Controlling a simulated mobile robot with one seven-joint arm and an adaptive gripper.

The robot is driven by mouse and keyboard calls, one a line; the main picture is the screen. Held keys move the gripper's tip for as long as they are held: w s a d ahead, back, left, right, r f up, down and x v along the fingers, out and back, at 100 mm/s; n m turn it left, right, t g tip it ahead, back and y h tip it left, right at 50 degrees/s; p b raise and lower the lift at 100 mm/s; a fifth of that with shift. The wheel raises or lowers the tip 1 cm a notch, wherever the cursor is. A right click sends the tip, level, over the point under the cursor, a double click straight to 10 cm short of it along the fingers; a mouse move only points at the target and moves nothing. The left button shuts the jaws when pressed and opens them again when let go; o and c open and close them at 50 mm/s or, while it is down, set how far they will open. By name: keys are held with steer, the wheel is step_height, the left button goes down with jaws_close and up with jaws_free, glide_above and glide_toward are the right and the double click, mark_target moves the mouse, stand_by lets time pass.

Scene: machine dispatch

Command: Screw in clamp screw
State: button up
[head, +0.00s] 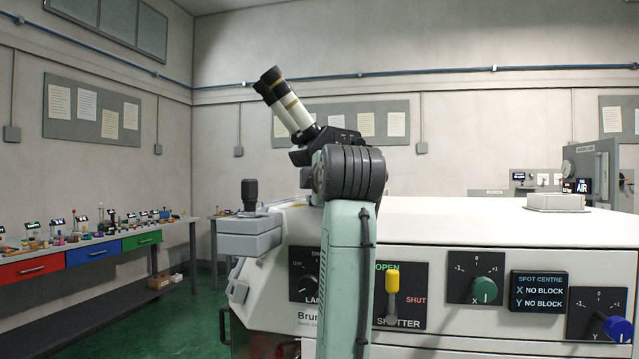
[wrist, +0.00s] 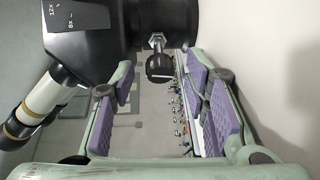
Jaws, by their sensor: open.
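The clamp screw (wrist: 158,66) shows in the wrist view as a round black knob on a bright metal shank. The shank meets the black microscope body (wrist: 130,22), with a stretch of bare metal between knob and body. My gripper (wrist: 162,72) is open, its purple pads on either side of the knob in the picture, with visible gaps on both sides. I cannot tell how deep the knob sits between the pads. In the head view the microscope (head: 291,112) stands behind my arm, which hides the screw and gripper.
The white machine cabinet (head: 450,232) fills the front right, with a yellow shutter lever (head: 392,281), a green knob (head: 485,290) and a blue knob (head: 617,328). A black joystick (head: 250,193) stands left of my arm. A bench with coloured drawers (head: 93,253) lines the left wall.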

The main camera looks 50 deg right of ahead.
steer(key=shift+s, duration=0.1)
steer(key=v, duration=1.2)
steer(key=shift+r, duration=0.1)
steer(key=shift+c, duration=0.2)
